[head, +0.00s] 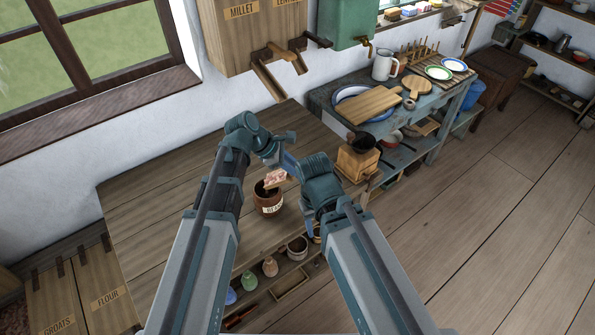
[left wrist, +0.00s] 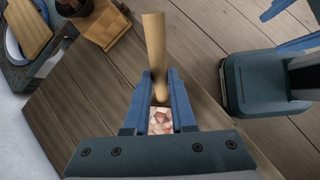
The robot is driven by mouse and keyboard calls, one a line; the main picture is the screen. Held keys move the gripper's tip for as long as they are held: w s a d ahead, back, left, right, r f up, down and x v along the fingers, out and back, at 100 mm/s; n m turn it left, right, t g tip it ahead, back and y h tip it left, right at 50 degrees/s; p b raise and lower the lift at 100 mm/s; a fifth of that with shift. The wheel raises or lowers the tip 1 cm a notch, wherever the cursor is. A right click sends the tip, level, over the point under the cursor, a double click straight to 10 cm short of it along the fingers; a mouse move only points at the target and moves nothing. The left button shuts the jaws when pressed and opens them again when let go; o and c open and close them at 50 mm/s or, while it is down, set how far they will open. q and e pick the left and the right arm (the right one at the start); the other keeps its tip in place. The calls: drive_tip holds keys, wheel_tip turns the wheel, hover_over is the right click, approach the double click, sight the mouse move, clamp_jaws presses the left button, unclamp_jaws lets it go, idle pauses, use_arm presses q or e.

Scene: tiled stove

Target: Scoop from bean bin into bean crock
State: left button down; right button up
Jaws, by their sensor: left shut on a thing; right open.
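The scoop is held by my left gripper (head: 287,163); its wooden handle (left wrist: 154,45) sticks out beyond the fingers (left wrist: 160,88) in the left wrist view. Pinkish speckled beans (left wrist: 161,122) show between the fingers there, and also in the head view (head: 275,177), just above the crock. The brown bean crock (head: 268,204) stands upright on the wooden table, with a pale, partly legible label and a dark opening. My right gripper (head: 310,229) is open, right of the crock near the table edge. I cannot make out a bin labelled for beans.
Floor bins marked groats (head: 58,325) and flour (head: 106,299) are at lower left. A wall bin marked millet (head: 240,28) hangs above the table. A coffee grinder (head: 357,160) stands right of my arms. Small jars fill a shelf below. The table's left part is clear.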

use_arm(q)
drive_tip(key=shift+a+r+h, duration=0.35)
drive_tip(key=shift+h, duration=0.25)
use_arm(e)
drive_tip(key=shift+f, duration=0.35)
idle(0.7)
